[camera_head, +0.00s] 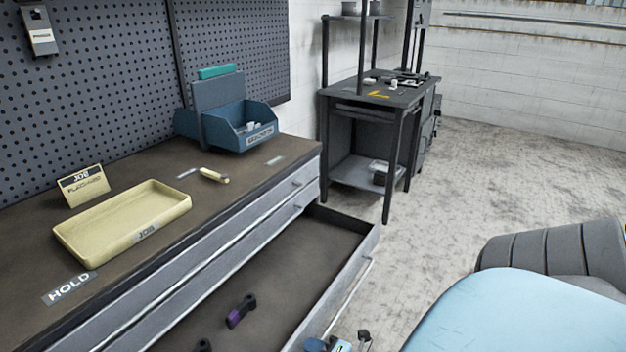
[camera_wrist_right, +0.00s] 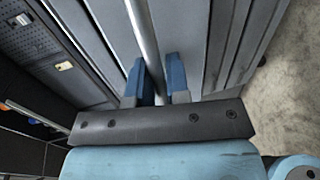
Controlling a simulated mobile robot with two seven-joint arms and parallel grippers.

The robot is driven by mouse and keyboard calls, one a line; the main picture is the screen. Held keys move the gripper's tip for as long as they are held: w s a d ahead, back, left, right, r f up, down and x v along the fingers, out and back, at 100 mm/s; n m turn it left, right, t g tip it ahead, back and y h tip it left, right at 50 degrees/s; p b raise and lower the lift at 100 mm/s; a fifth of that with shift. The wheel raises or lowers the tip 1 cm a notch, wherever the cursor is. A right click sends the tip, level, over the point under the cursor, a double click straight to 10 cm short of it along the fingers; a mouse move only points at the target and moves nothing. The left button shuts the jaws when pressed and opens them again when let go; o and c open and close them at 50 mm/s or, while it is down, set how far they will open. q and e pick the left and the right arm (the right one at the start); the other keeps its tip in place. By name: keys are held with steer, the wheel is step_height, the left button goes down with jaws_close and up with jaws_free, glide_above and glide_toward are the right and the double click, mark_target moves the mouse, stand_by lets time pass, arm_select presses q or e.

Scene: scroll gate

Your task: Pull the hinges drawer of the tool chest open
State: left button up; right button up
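The grey tool chest (camera_head: 225,262) has a long lower drawer (camera_head: 268,290) standing well open, with a bar handle (camera_head: 350,296) along its front. No drawer label reading "hinges" can be made out. My right gripper (camera_head: 342,345) shows at the bottom edge of the head view, at the near part of this handle. In the right wrist view, the blue fingers of the gripper (camera_wrist_right: 160,85) stand on both sides of the bar handle (camera_wrist_right: 145,35), close against it. My left gripper is not in view.
A black and purple tool (camera_head: 241,311) lies in the open drawer. A yellow tray (camera_head: 125,222), a job card (camera_head: 84,186) and a blue bin (camera_head: 238,127) are on the chest top. A dark workbench (camera_head: 375,100) stands behind.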

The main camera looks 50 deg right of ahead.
steer(key=shift+o, duration=1.4)
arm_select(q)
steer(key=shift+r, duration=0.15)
arm_select(e)
steer(key=shift+s, duration=0.15)
arm_select(q)
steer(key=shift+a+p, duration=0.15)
steer(key=shift+p, duration=0.6)
arm_select(e)
steer(key=v, duration=1.3)
steer(key=shift+s+r, duration=0.2)
steer(key=shift+s, duration=0.05)
